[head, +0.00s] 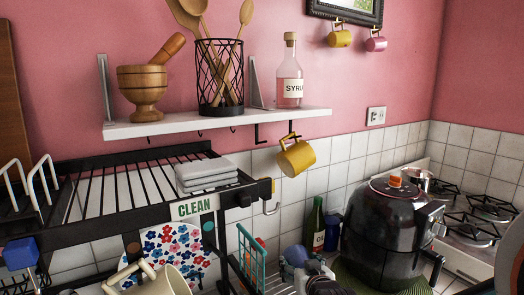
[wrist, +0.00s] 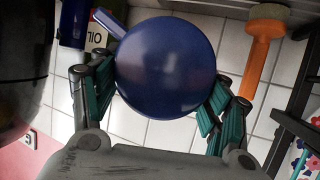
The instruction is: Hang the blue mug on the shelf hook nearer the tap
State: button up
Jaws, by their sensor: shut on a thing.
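The blue mug (wrist: 165,70) fills the middle of the wrist view, showing a smooth round face, with its handle (wrist: 108,22) sticking out to the upper left. My gripper (wrist: 163,90) is shut on it, one teal-padded finger on each side. In the head view the mug (head: 293,254) is small and partly hidden low in the picture, below the shelf. A white wall shelf (head: 215,122) has several dark hooks under it. A bare black hook (head: 260,135) hangs left of another hook carrying a yellow mug (head: 297,157). I cannot make out a tap.
An oil bottle (head: 315,225) and a black air fryer (head: 392,238) stand right of the mug. A teal basket (head: 250,258) and a dark rack (head: 130,205) with folded cloths (head: 207,172) are to its left. An orange-handled brush (wrist: 262,55) shows in the wrist view.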

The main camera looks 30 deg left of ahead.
dwell(0.3)
jog(key=d+r+m+t+h, duration=0.1)
jog(key=d+m+h, duration=0.4)
jog(key=d, duration=1.6)
jog(key=w+d+r+m+t+h, duration=0.1)
jog(key=d+m+h, duration=0.4)
jog(key=d, duration=1.5)
jog(key=shift+d+r+m+h, duration=0.4)
jog(key=shift+r+h, duration=0.25)
jog(key=shift+h, duration=0.35)
jog(key=a+f+n+y, duration=0.1)
jog(key=a+n+y, duration=0.2)
jog(key=a, duration=1.1)
jog(key=a+f+n+g+y, duration=0.1)
jog(key=a+n+y, duration=0.3)
jog(key=a, duration=1)
jog(key=s+a+f+n+g+y, duration=0.1)
jog(key=a+n+y, duration=0.2)
jog(key=a, duration=1.1)
jog(key=shift+f+n+y, duration=0.15)
jog(key=shift+n+y, duration=0.25)
jog(key=shift+y, duration=0.6)
